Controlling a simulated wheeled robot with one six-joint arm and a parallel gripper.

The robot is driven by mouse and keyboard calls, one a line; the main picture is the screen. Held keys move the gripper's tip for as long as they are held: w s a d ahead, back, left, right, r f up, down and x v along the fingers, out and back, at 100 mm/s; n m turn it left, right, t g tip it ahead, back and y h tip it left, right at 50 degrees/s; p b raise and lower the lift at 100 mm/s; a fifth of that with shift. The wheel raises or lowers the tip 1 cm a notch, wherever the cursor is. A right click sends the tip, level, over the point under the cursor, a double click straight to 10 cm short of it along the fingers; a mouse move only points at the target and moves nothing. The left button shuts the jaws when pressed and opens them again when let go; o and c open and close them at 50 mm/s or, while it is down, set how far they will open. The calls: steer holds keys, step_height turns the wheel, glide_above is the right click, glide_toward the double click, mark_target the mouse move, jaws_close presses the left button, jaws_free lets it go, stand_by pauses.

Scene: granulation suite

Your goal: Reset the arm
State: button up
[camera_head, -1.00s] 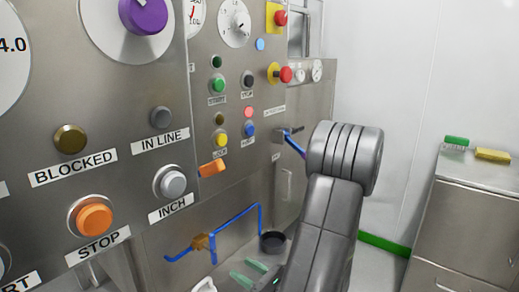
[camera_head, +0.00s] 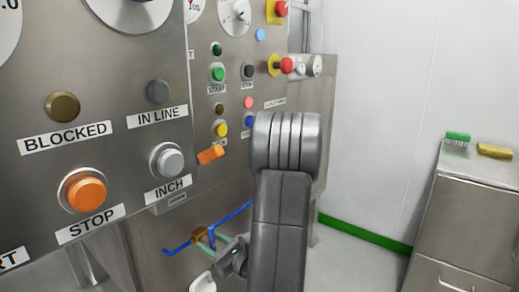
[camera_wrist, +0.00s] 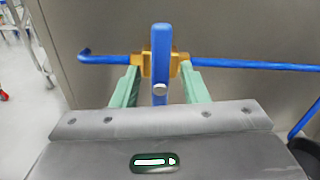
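My gripper shows in the wrist view (camera_wrist: 160,72) with its two pale green fingers apart. A blue valve lever (camera_wrist: 161,45) stands upright between them, with a gap on each side. Behind the lever is a brass valve body (camera_wrist: 147,64) on a blue pipe (camera_wrist: 225,64); I cannot tell whether the fingertips touch it. In the head view my gripper (camera_head: 207,236) is low at the panel, by the brass valve (camera_head: 199,235) and blue pipe (camera_head: 238,212). My grey arm link hides part of the pipe and panel there.
A steel control panel with an orange STOP button (camera_head: 87,193), INCH button (camera_head: 168,162) and red emergency buttons (camera_head: 286,65) rises close on the left. A steel cabinet (camera_head: 468,225) with green (camera_head: 457,137) and yellow (camera_head: 494,151) brushes stands right. Open floor lies between.

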steer(key=n+b, duration=0.2)
steer(key=n, duration=0.1)
steer(key=n+b, duration=0.1)
steer(key=shift+f+n, duration=0.25)
steer(key=shift+n, duration=0.05)
steer(key=n+b, duration=0.2)
steer(key=n, duration=0.2)
steer(key=shift+r, duration=0.2)
